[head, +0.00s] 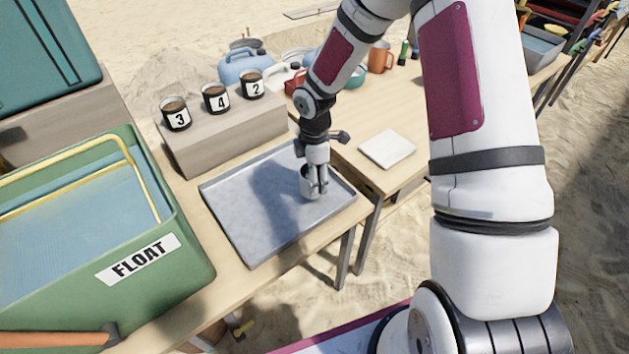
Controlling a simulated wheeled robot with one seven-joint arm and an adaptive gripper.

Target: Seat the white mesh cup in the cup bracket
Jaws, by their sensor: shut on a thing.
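My gripper (317,188) points down over the right part of the grey metal tray (240,220). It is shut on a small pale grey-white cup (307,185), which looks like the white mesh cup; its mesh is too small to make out. The fingers hide part of the cup. I cannot tell whether the cup touches the tray or hangs just above it. I cannot make out a cup bracket in this view.
A green bin marked FLOAT (190,265), holding water and a yellow-rimmed frame (70,172), stands left of the tray. Numbered dark jars (215,98) stand on a grey block (230,137) behind. A white square plate (387,149) lies to the right. Jugs and mugs stand farther back.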

